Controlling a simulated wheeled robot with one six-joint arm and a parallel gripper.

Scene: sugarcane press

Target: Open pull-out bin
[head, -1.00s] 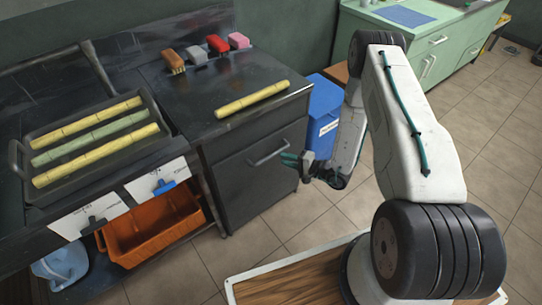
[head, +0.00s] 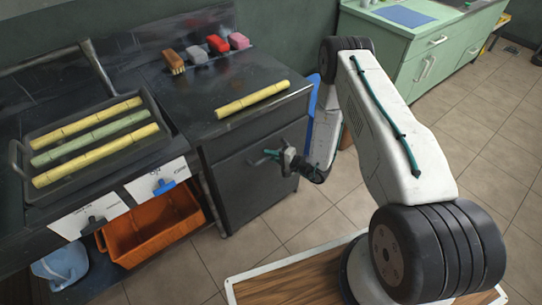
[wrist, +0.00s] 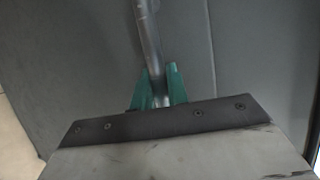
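The pull-out bin is the dark grey cabinet front (head: 250,190) under the right end of the counter. It looks closed, flush with the cabinet. Its metal bar handle (wrist: 150,40) runs down between the two teal fingers of my gripper (wrist: 160,88) in the wrist view. One finger lies on each side of the bar. I cannot tell whether they press on it.
A tray (head: 28,185) and a loose cane (head: 252,99) lie on top. Tiled floor in front is clear.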

